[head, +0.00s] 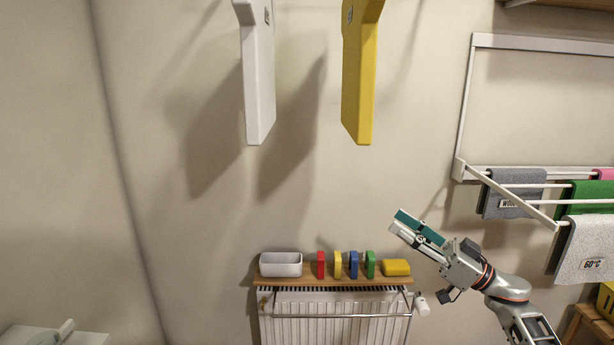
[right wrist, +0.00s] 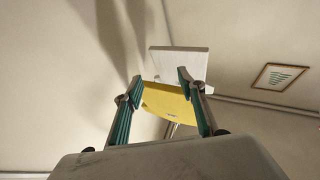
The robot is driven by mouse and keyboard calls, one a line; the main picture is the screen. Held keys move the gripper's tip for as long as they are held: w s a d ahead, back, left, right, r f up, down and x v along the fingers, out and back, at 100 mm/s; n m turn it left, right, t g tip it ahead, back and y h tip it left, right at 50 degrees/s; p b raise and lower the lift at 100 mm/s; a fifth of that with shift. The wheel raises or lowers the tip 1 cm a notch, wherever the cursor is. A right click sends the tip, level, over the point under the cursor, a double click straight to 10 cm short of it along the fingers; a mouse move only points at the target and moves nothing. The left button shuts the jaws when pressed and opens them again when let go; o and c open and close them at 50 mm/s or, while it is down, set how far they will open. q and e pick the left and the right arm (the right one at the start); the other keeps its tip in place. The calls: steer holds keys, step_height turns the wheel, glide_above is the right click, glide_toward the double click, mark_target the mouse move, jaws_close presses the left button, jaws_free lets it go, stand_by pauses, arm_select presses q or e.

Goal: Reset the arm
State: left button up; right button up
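My right gripper (head: 405,226) is raised in front of the wall at the lower right, its green-padded fingers pointing up and left. In the right wrist view its fingers (right wrist: 156,86) stand apart with nothing gripped between them. Beyond them show a yellow panel (right wrist: 168,103) and a white panel (right wrist: 180,62). In the head view the yellow panel (head: 360,80) and the white panel (head: 258,80) hang from above, and the gripper is below and right of the yellow one, apart from it. My left gripper is not in view.
A wooden shelf (head: 334,281) above a radiator (head: 335,315) holds a white tray (head: 281,264), several coloured blocks (head: 338,265) and a yellow item (head: 396,267). A wall drying rack (head: 466,110) with cloths (head: 585,250) is at right. The wall at left is bare.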

steer(key=w+d+m+t+h, duration=0.7)
steer(key=w+d+t+h, duration=0.45)
steer(key=d+h, duration=0.35)
steer(key=w+d+f+g+h, duration=0.3)
steer(key=d+f+g+h, duration=0.2)
steer(key=d+f+h, duration=0.5)
steer(key=s+a+f+g+y, duration=0.1)
steer(key=s+a+f+y, duration=0.1)
steer(key=s+a+f, duration=0.55)
steer(key=s+a+f+g+y, duration=0.1)
steer(key=s+a+f+y, duration=0.3)
steer(key=f, duration=0.6)
steer(key=s+a+f+g, duration=0.1)
steer(key=s+a+f, duration=0.3)
steer(key=s+f, duration=0.4)
steer(key=s+a+f+g, duration=0.1)
steer(key=s+a+f, duration=0.2)
steer(key=s, duration=0.6)
steer(key=s+a+f+g, duration=0.1)
steer(key=s+a+f, duration=0.3)
steer(key=s, duration=0.6)
steer(key=s+a+f+g+y, duration=0.1)
steer(key=s+a+f, duration=0.2)
steer(key=s, duration=0.7)
steer(key=shift+a+f+g, duration=0.35)
steer(key=shift+a, duration=0.05)
